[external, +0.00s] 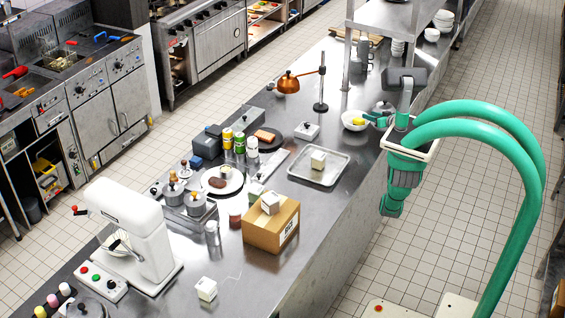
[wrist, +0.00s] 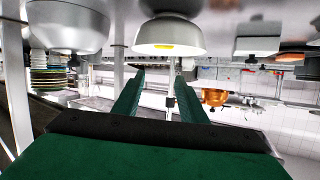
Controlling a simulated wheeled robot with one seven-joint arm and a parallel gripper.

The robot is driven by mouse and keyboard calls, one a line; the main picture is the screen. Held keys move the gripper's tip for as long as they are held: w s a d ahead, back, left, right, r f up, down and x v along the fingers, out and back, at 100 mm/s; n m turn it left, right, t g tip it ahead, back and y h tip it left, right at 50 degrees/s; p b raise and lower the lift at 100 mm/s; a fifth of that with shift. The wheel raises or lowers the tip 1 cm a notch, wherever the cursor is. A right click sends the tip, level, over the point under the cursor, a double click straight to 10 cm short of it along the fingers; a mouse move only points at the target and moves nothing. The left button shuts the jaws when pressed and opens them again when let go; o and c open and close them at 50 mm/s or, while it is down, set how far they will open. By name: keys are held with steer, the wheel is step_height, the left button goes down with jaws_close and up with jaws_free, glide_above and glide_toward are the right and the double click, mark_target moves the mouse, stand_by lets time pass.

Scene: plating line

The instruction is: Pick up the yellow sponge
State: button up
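A white bowl (external: 347,118) stands on the steel counter, with a small yellow thing (external: 359,121) showing in it. It is too small to tell for sure that this is the sponge. My gripper (external: 374,118) is at the bowl's right side, close to its rim; I cannot tell if it touches. In the wrist view, which looks upside down, the bowl (wrist: 169,32) is just past the fingertips, with a yellow patch (wrist: 165,46) inside its rim. My green fingers (wrist: 159,72) are apart with nothing between them.
A steel tray (external: 336,177) holds a pale block. A lidded pot (external: 382,107) is close to my gripper. A shelf (external: 375,18) with stacked bowls stands further along the counter (external: 345,208).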

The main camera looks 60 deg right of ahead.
mark_target(352, 122)
steer(key=shift+s+a+f+n+g+y, duration=0.1)
steer(key=shift+s+f+n+g+y, duration=0.15)
steer(key=shift+f, duration=0.4)
steer(key=shift+s+a+f+n+g+y, duration=0.15)
steer(key=shift+f+n, duration=0.2)
steer(key=shift+f, duration=0.25)
steer(key=x, duration=0.5)
steer(key=shift+w+d+f, duration=0.1)
steer(key=shift+w+f, duration=0.05)
steer(key=shift+x, duration=2.6)
steer(key=shift+f, duration=0.15)
steer(key=c, duration=0.9)
